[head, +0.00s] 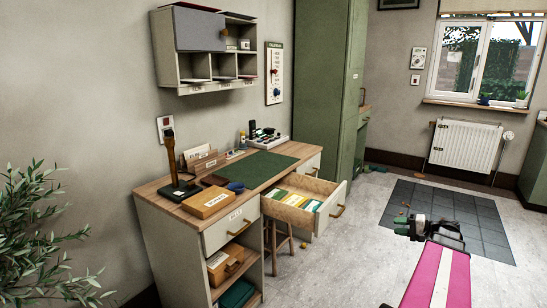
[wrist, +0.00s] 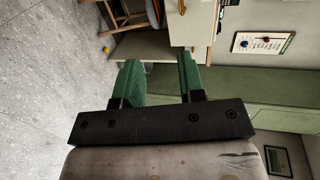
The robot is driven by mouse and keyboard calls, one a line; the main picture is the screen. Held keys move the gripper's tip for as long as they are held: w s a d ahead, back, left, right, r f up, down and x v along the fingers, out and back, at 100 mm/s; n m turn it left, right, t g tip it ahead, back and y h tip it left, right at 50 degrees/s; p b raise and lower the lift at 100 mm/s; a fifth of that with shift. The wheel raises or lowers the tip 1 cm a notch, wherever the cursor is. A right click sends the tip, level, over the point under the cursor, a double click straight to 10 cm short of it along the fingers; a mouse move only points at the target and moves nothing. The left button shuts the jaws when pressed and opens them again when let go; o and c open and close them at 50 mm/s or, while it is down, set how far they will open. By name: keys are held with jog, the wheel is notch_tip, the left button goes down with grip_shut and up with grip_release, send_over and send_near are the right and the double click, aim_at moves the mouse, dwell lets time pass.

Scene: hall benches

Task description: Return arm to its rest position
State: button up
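My arm, pink with a white stripe (head: 440,278), reaches in from the lower right of the head view. My gripper (head: 405,226) is at its far end, in the air in front of the grey floor tiles and to the right of the desk. In the wrist view my gripper (wrist: 160,66) shows two green fingers set apart with nothing between them. The wrist view is turned on its side, with the desk and the wall beyond the fingers.
The desk (head: 170,205) stands along the left wall, with a drawer (head: 325,219) pulled out and files inside. A stool (head: 281,240) is beneath it. A plant (head: 40,240) is at left. A dark mat (head: 455,215) lies on the floor. The floor between desk and arm looks largely clear.

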jog(key=s+a+f+n+g+h, duration=0.2)
jog(key=s+a+f+h, duration=0.1)
jog(key=a, duration=0.7)
jog(key=s+a+f+n+g+h, duration=0.2)
jog(key=a+f+h, duration=0.3)
jog(key=a, duration=0.6)
jog(key=s+a+f+n+g+h, duration=0.2)
jog(key=s+a+f+g+h, duration=0.2)
jog(key=a, duration=0.6)
jog(key=shift+s+a+n+h, duration=0.2)
jog(key=shift+n+h, duration=0.1)
jog(key=shift+h, duration=0.1)
jog(key=shift+w, duration=0.1)
dwell(0.5)
